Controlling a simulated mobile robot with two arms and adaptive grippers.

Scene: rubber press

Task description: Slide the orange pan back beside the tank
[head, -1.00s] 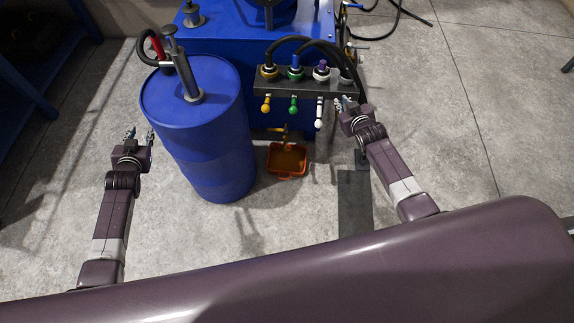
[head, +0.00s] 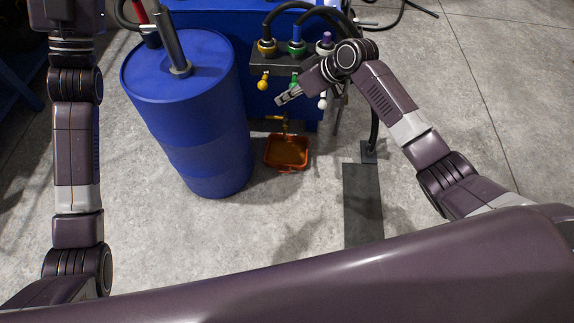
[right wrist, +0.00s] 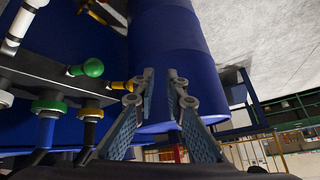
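The orange pan (head: 285,167) stands on the floor in the head view, with a brownish inside. It is to the right of the blue drum (head: 205,150), under a small brass tap (head: 284,122) at the front of the blue machine (head: 245,100); I cannot tell which of these is the tank. My right gripper (head: 282,98) is above and behind the pan, in front of the valve block, apart from the pan. In the right wrist view its fingers (right wrist: 160,76) are apart with nothing between them. My left gripper is beyond the top left edge, out of view.
The valve block (head: 250,62) has yellow, green and white handles close to my right gripper. A dark hose (head: 374,115) drops to a floor plate (head: 368,152) right of the pan. The floor (head: 300,215) in front of the pan is clear.

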